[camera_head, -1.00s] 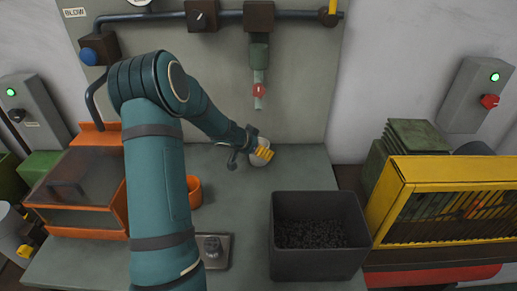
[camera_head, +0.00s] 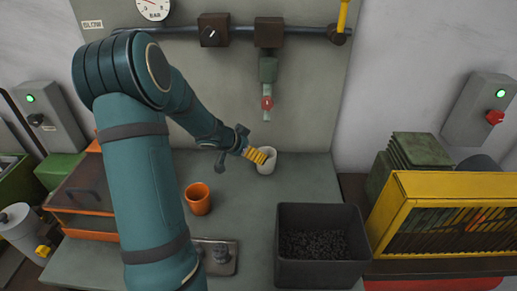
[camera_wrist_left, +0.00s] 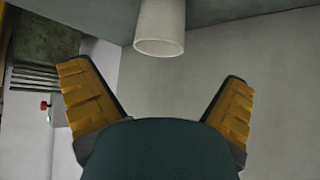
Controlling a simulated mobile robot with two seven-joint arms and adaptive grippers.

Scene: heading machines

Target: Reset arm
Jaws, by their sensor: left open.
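My left arm reaches in from the left in the head view. Its left gripper (camera_head: 257,155) has yellow finger pads and is beside a white cup (camera_head: 267,163) on the grey bench, near the back panel. In the left wrist view the left gripper (camera_wrist_left: 158,105) is spread open with nothing between its fingers. The white cup (camera_wrist_left: 160,28) shows there beyond the fingertips, apart from them. My right gripper is in neither view.
An orange cup (camera_head: 198,199) stands on the grey bench (camera_head: 235,185). A dark bin (camera_head: 320,270) of small black parts is front right. A yellow guard (camera_head: 440,185) stands at the right. An orange-framed box (camera_head: 85,205) is at the left.

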